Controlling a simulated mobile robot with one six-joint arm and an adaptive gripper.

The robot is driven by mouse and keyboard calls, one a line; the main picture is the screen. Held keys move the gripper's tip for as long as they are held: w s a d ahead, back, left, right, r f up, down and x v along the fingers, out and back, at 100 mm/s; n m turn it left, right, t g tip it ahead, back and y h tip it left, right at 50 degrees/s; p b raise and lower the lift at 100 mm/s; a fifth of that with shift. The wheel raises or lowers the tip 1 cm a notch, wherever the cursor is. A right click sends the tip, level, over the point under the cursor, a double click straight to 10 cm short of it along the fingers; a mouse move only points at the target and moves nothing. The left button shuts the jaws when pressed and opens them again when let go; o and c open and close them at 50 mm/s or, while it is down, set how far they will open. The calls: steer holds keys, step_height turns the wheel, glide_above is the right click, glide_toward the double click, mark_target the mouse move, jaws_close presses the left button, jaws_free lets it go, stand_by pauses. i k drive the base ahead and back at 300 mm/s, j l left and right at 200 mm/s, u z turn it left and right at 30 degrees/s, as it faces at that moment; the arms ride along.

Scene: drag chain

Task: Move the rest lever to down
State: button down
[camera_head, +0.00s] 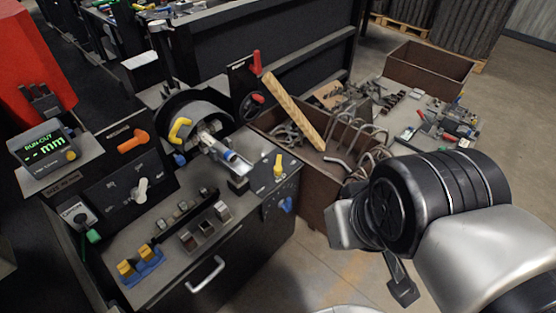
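Several levers show on the dark machine bench, and I cannot read which label names the rest lever. A red lever (256,62) stands upright on a dark panel at the back. An orange lever (133,141) lies nearly level on the left panel. A yellow lever (278,164) stands upright at the bench's right corner. A cream lever (141,190) sits tilted on the front left panel. My gripper (373,262) is at the right, in front of the brown bin and apart from all these levers. A dark finger points down; the finger gap is not clear.
A display (47,145) reads "RUNOUT -- mm". A blue knob (287,205) is on the bench's right front face. A brown bin (318,178) with metal hooks and a wooden bar stands between bench and arm. Open floor (325,265) lies below my gripper.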

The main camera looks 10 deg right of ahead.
mark_target(277, 169)
steer(key=i+j, duration=0.25)
steer(key=i, duration=0.25)
steer(key=i+j, duration=0.2)
steer(key=i, duration=0.35)
